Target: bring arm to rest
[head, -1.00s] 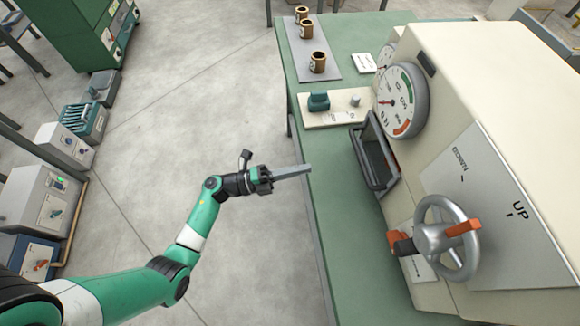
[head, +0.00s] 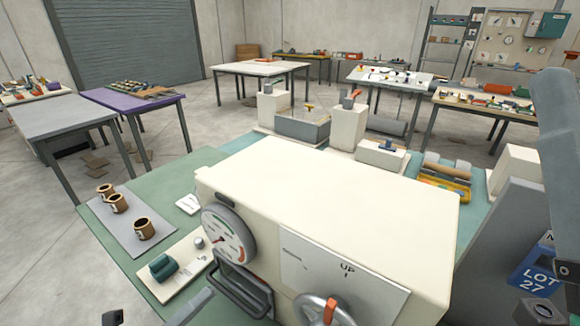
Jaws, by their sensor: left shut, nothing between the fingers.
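My left gripper (head: 197,303) shows only in part at the bottom edge of the head view. Its long grey fingers are shut with nothing between them. My right gripper is not in view.
The machine carries a dial gauge (head: 228,236) and a handwheel (head: 318,311), cut off below. A teal block (head: 163,267) sits on a pale board left of it. Several brown mugs stand on a grey mat (head: 103,222). Open floor and other tables lie beyond.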

